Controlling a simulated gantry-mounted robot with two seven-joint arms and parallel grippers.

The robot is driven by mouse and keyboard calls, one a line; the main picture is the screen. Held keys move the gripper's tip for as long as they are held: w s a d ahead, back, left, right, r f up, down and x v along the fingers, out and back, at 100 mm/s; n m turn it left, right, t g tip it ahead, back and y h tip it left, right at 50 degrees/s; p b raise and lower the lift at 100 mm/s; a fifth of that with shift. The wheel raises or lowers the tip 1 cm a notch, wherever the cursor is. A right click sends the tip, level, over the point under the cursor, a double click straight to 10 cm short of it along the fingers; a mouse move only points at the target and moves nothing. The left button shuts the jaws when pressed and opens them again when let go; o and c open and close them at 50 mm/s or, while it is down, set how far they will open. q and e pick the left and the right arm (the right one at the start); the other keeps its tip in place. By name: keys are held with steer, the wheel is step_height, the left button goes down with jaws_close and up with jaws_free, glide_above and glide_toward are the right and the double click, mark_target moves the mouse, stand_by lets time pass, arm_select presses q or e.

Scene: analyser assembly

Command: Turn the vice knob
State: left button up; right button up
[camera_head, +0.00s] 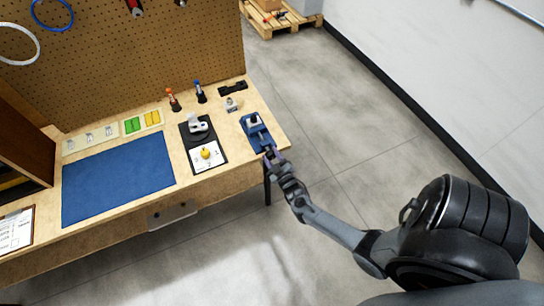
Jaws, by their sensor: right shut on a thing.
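A small blue vice (254,124) stands at the right end of the wooden workbench, with a grey and black part at its jaws. My right gripper (269,151) is at the near end of the vice, at the bench's right front corner, where the knob is. It is shut on the vice knob, which is mostly hidden by the fingers. My right arm reaches in from the lower right. My left gripper does not show.
Left of the vice are a black board with a white device (198,126) and a yellow object (206,153). A blue mat (118,178) covers the bench's middle. Two screwdrivers (173,99) stand at the back before the pegboard (120,60). Floor right of the bench is clear.

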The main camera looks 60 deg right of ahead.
steer(key=m, duration=0.5)
steer(key=shift+f+m, duration=0.15)
steer(key=shift+m, duration=0.15)
steer(key=m, duration=0.9)
steer(key=shift+a+m, duration=0.1)
steer(key=shift+m, duration=0.3)
steer(key=m, duration=0.5)
steer(key=shift+m+h, duration=0.3)
steer(key=m, duration=0.5)
steer(key=shift+r+m, duration=0.2)
steer(key=shift+m, duration=0.2)
steer(key=m+p, duration=0.1)
steer(key=m, duration=0.3)
steer(key=shift+w+r+m, duration=0.1)
steer(key=shift+m, duration=0.2)
steer(key=m+p, duration=0.1)
steer(key=m, duration=0.4)
steer(key=shift+m+p, duration=0.3)
steer(key=shift+p, duration=0.1)
steer(key=shift+m+h+p, duration=0.3)
steer(key=shift+m+p, duration=0.25)
steer(key=shift+m, duration=1.75)
